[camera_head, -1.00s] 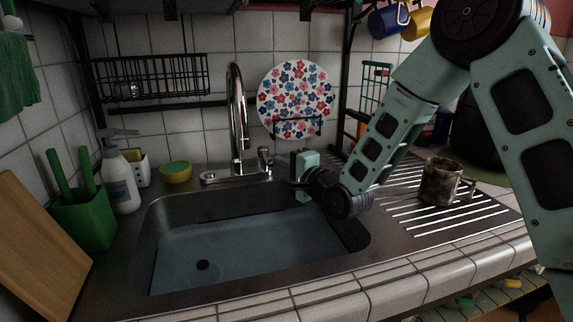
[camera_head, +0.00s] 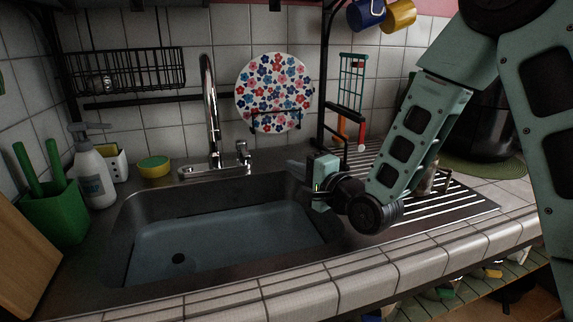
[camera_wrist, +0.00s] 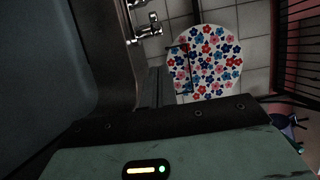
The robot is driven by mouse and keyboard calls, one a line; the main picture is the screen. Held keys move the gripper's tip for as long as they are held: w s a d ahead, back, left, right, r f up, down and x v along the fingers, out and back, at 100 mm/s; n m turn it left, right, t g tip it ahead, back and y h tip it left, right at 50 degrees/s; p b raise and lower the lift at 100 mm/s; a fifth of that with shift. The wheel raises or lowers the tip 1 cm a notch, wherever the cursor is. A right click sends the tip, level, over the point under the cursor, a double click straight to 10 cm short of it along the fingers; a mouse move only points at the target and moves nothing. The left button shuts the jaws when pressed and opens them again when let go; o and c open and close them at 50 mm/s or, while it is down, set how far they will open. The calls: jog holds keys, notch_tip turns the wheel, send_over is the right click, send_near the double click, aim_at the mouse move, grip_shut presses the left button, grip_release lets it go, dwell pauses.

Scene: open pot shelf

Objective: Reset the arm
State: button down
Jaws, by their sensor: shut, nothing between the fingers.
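My gripper (camera_head: 296,168) is at the right end of the sink (camera_head: 220,243), above the rim near the drainboard. It is shut and empty, with its fingers pointing away toward the back wall. My arm comes down from the upper right. In the wrist view the gripper's green housing fills the bottom, and the flowered plate (camera_wrist: 209,62) is ahead of it.
The faucet (camera_head: 212,115) stands behind the sink, left of the flowered plate (camera_head: 273,92). A mug (camera_head: 441,181) on the drainboard (camera_head: 455,203) is mostly hidden by my arm. Blue (camera_head: 366,14) and yellow (camera_head: 399,14) mugs hang above. Soap bottle (camera_head: 93,175) stands left.

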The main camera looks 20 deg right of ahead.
jog(key=shift+s+d, duration=0.1)
jog(key=shift+s, duration=0.2)
dwell(0.4)
jog(key=s+a+n+g+h+p, duration=0.2)
jog(key=s+a+n+g+p, duration=0.4)
jog(key=s+a+n+g, duration=0.4)
jog(key=s+n+g, duration=0.1)
jog(key=s+n, duration=0.1)
jog(key=s, duration=0.2)
jog(key=s+r+n+g+h+p, duration=0.1)
jog(key=s+n, duration=0.1)
jog(key=s, duration=0.1)
jog(key=s+d+n+p, duration=0.1)
jog(key=s+n, duration=0.1)
jog(key=s, duration=0.2)
jog(key=shift+s+d+r+g+h, duration=0.1)
jog(key=shift+s+r+g+h, duration=0.2)
jog(key=shift+r+g+h, duration=0.1)
jog(key=s+d+r+n+g+h+p, duration=0.2)
jog(key=s+n, duration=0.3)
jog(key=s, duration=0.6)
jog(key=shift+d+r+g, duration=0.2)
jog(key=shift+r+g, duration=0.35)
jog(key=shift+g, duration=0.35)
